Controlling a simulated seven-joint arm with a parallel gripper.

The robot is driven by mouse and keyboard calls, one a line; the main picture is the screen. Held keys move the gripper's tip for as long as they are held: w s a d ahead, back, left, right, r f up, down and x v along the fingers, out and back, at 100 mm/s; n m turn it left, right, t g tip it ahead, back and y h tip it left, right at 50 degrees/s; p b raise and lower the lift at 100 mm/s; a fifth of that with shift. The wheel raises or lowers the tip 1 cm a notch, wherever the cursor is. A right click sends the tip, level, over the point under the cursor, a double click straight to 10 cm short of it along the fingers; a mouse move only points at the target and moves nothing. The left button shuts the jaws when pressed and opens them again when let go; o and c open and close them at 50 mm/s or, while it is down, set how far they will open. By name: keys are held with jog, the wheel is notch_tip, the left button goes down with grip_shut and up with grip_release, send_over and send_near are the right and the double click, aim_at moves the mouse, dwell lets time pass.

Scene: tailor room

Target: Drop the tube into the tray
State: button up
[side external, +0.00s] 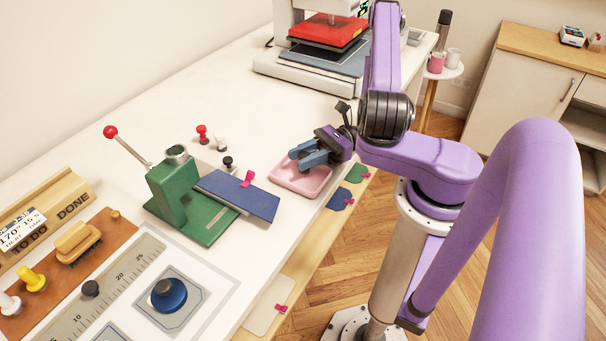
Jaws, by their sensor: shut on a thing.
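The pink tray (286,182) lies on the white table near its right edge, in the middle of the side external view. My gripper (297,158), with blue fingers, is low over the tray and points left. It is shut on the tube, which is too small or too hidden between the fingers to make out. I cannot tell how high the fingers are above the tray floor.
A green press (178,195) with a red-knobbed lever and a blue board (238,194) stand left of the tray. Small red, white and black stamps (202,134) stand behind the board. A heat press (327,32) is at the back.

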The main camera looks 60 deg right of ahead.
jog(key=shift+f, duration=0.2)
jog(key=o, duration=1.1)
jog(key=v, duration=1.7)
jog(key=shift+d, duration=0.2)
